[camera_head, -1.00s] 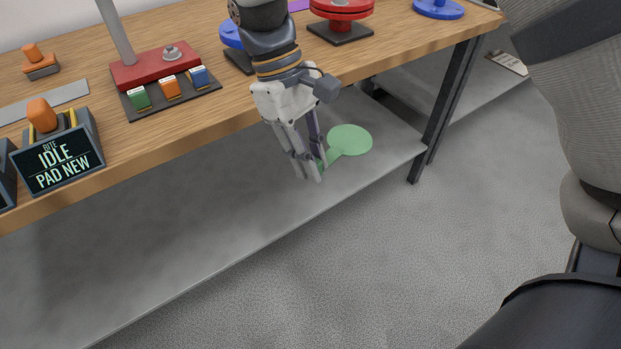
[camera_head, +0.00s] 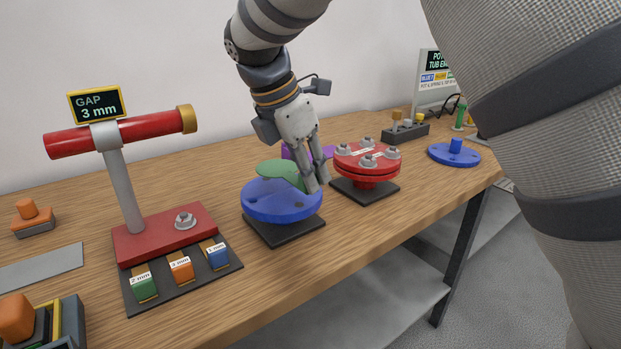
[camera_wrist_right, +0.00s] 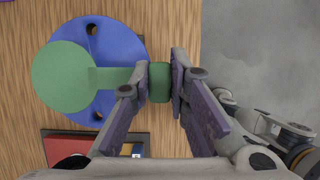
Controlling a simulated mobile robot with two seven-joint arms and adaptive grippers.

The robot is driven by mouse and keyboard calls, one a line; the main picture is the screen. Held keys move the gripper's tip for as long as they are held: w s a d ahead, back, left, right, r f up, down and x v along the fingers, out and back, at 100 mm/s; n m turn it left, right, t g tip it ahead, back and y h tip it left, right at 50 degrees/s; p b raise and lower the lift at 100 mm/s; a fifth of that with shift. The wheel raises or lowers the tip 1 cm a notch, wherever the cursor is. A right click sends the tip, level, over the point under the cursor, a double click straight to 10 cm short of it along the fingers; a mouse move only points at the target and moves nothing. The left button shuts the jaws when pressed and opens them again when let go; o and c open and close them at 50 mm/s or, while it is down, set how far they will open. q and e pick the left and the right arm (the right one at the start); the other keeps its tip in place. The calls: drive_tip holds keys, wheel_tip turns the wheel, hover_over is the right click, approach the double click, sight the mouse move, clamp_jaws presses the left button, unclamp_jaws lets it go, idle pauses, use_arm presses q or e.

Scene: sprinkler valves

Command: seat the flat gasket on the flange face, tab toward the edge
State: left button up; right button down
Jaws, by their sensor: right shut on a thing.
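The flat gasket is a green disc with a straight tab, at mid-table in the head view (camera_head: 278,169) and at left in the wrist view (camera_wrist_right: 66,76). My right gripper (camera_head: 318,187) is shut on the end of its tab, also in the wrist view (camera_wrist_right: 160,82). The gasket is over the blue flange (camera_head: 282,203), which stands on a dark square base. In the wrist view the disc lies off-centre over the flange (camera_wrist_right: 125,50), overhanging its left rim; the tab points right, toward the table's edge. I cannot tell whether gasket and flange touch. My left gripper is not in view.
A red bolted flange (camera_head: 366,160) stands close to the right of the gripper. A purple piece (camera_head: 325,152) is behind it. A red gap stand (camera_head: 165,232) with colored blocks is at left. A blue disc (camera_head: 453,153) lies farther right.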

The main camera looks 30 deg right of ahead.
use_arm(q)
drive_tip(key=shift+s, duration=0.65)
use_arm(e)
drive_tip(key=shift+s+f, duration=0.8)
drive_tip(key=shift+f, duration=0.3)
drive_tip(key=shift+f, duration=1.05)
drive_tip(key=c, duration=1.5)
unclamp_jaws()
drive_tip(key=shift+o, duration=0.2)
drive_tip(key=v, duration=0.8)
